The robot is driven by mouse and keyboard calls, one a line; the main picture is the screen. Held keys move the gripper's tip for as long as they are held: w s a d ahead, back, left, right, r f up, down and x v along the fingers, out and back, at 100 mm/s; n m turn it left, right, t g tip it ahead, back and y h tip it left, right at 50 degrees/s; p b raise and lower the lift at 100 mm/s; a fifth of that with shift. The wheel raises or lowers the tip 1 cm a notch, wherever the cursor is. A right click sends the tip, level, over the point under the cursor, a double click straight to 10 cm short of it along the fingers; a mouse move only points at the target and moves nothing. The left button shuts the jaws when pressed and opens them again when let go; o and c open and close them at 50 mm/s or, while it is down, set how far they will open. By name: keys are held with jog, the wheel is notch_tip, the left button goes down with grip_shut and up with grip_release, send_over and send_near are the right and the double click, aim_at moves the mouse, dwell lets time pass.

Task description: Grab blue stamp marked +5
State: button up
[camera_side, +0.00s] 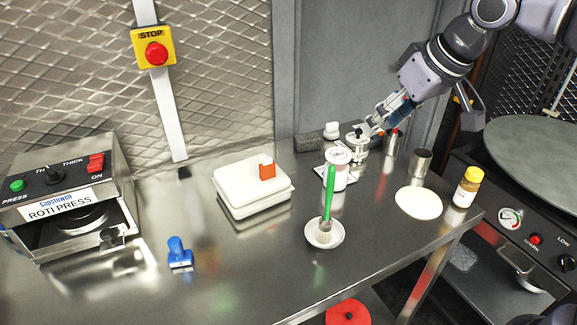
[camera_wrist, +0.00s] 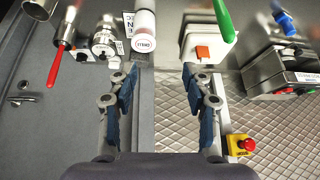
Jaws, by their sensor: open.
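A blue stamp (camera_side: 179,252) stands on the steel counter at the front left in the side view, just right of the roti press. It also shows in the wrist view (camera_wrist: 285,22) at the upper right. Its marking is too small to read. My gripper (camera_side: 366,131) is open at the back right of the counter, over the metal containers and far to the right of the stamp. In the wrist view my gripper (camera_wrist: 157,80) has its two blue-padded fingers wide apart with nothing held between them.
A white box (camera_side: 240,195) with an orange stamp (camera_side: 267,168) on it, a green-handled brush in a small bowl (camera_side: 324,236), a white jar (camera_side: 340,158) and a yellow-lidded bottle (camera_side: 466,187) stand on the counter. The roti press (camera_side: 70,200) stands left. The counter's front middle is clear.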

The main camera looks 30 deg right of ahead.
jog(key=w+a, duration=0.5)
jog(key=a, duration=0.5)
jog(key=n+g, duration=0.2)
send_over(174, 240)
jog(key=s, duration=0.4)
notch_tip(174, 240, down, 11)
jog(key=x, duration=0.5)
jog(key=shift+d+f, duration=0.2)
jog(key=shift+f, duration=0.05)
jog(key=shift+w+d+x, duration=0.1)
jog(key=shift+w+x, duration=0.05)
jog(key=shift+x, duration=1.15)
jog(key=shift+w+d+x, duration=0.1)
jog(key=shift+w+x, duration=0.05)
jog(key=shift+x, duration=1.1)
jog(key=shift+r, duration=0.15)
grip_shut()
